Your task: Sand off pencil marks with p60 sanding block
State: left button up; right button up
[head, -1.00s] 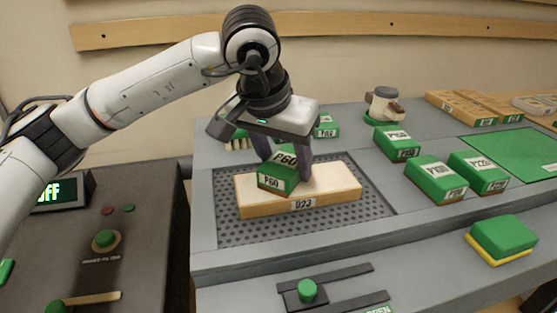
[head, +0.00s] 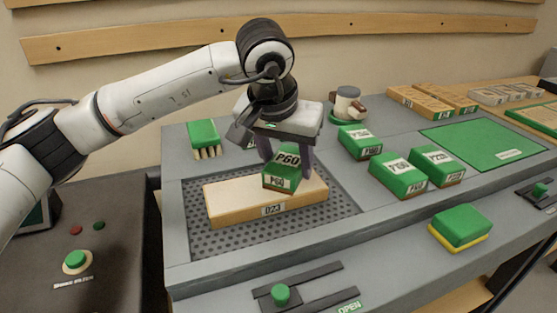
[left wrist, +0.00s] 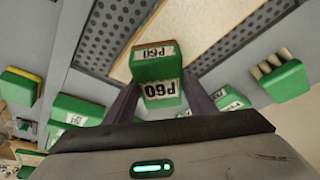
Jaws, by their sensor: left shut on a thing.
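The green P60 sanding block (head: 284,172) is held between the fingers of my left gripper (head: 285,158). It is over the right part of a pale wooden board (head: 235,201) labelled 023, which lies on a perforated grey panel (head: 345,205). The left wrist view also shows the P60 block (left wrist: 155,75) between the two fingers, with the board (left wrist: 195,30) beyond it. I cannot tell whether the block touches the board. No pencil marks can be made out. My right gripper is not in view.
More green sanding blocks (head: 398,176) stand right of the panel. A green brush (head: 203,138) is behind the board. A green and yellow sponge (head: 460,227) lies at the front right. A slider with a green knob (head: 281,294) is in front. A green mat (head: 482,144) lies at the right.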

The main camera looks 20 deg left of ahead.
pick_arm(q)
jog(key=shift+w+d+r+p, duration=0.1)
jog(key=shift+w+d+p, duration=0.35)
jog(key=shift+w+d, duration=0.55)
jog(key=shift+d, duration=0.3)
jog(key=shift+r+p, duration=0.4)
jog(key=shift+p, duration=0.1)
notch_tip(320, 180, up, 4)
jog(key=p, duration=0.2)
jog(key=shift+f+p, duration=0.25)
jog(key=shift+p, duration=0.05)
jog(key=shift+r+p, duration=0.55)
jog(key=shift+r, duration=0.2)
